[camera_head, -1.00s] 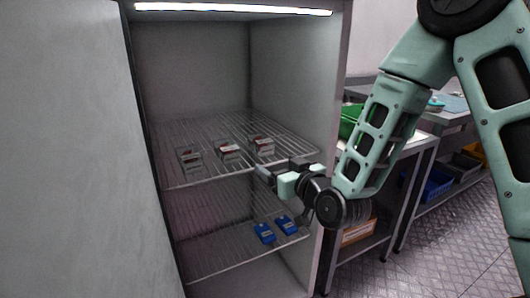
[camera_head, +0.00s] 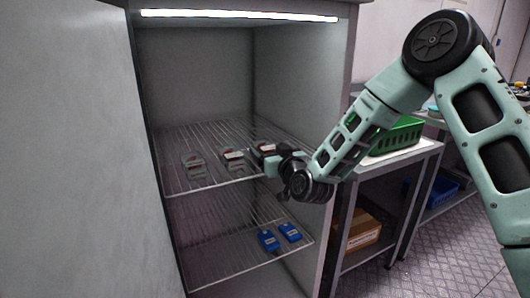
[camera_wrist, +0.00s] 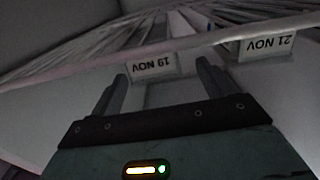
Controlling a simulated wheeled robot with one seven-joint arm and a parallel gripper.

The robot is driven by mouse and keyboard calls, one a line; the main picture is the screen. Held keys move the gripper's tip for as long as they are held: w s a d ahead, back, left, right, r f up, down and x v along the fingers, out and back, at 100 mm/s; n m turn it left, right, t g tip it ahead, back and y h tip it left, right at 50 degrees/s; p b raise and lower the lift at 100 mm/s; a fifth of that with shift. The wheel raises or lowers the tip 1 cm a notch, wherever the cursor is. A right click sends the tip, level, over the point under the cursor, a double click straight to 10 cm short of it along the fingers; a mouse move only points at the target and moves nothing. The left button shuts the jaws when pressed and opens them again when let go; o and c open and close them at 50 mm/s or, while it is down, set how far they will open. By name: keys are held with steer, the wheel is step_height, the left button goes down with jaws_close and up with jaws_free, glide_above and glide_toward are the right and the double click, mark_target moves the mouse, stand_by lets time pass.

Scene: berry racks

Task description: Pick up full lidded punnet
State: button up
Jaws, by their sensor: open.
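In the wrist view my gripper (camera_wrist: 161,73) is open, with nothing seen held. An upside-down "19 NOV" label (camera_wrist: 152,65) shows between the fingertips; a "21 NOV" label (camera_wrist: 266,46) is to the right.
Two blue items (camera_head: 279,236) lie on the lower wire shelf (camera_head: 225,263). The cabinet's right wall (camera_head: 334,110) is close to my arm. To the right, a green basket (camera_head: 397,137) stands on a table, with a cardboard box (camera_head: 360,230) below.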

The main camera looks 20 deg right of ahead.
mark_target(265, 144)
steer(key=w, duration=0.5)
steer(key=shift+w+a+f, duration=0.1)
steer(key=shift+a+f, duration=0.05)
steer(key=shift+a, duration=0.1)
steer(key=c, duration=1.1)
